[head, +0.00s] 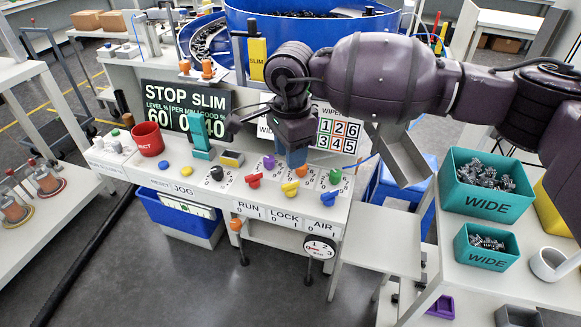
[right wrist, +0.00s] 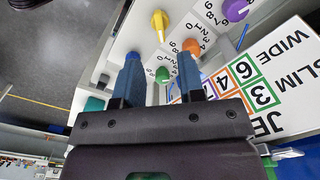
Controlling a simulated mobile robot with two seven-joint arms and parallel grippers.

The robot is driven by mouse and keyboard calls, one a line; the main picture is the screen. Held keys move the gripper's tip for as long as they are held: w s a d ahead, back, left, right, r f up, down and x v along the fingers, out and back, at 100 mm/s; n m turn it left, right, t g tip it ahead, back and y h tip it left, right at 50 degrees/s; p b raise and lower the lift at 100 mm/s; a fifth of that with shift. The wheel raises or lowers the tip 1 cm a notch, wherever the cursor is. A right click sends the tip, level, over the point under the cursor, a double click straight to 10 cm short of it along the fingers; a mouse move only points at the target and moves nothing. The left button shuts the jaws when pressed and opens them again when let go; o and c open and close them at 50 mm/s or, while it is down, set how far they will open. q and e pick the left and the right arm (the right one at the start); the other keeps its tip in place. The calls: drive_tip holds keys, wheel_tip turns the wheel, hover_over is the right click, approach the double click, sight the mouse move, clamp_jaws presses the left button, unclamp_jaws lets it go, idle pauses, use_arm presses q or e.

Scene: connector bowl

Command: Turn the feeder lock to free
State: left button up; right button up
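My right gripper (head: 296,157) hangs over the back of the panel, pointing down. In the right wrist view its two blue fingers (right wrist: 158,58) stand apart, with a green knob (right wrist: 162,74) showing between them. Nothing is held. My left gripper is out of view.
Purple (head: 269,161), orange (head: 301,171) and green (head: 335,176) dials stand close behind. A round plate (head: 319,248) with small lettering hangs below the panel. A red cup (head: 148,138) stands left. Teal WIDE bins (head: 486,205) of connectors stand right.

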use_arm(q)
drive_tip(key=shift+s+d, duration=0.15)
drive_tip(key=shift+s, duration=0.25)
use_arm(e)
wheel_tip(320, 180, up, 3)
drive_tip(key=shift+r, duration=0.1)
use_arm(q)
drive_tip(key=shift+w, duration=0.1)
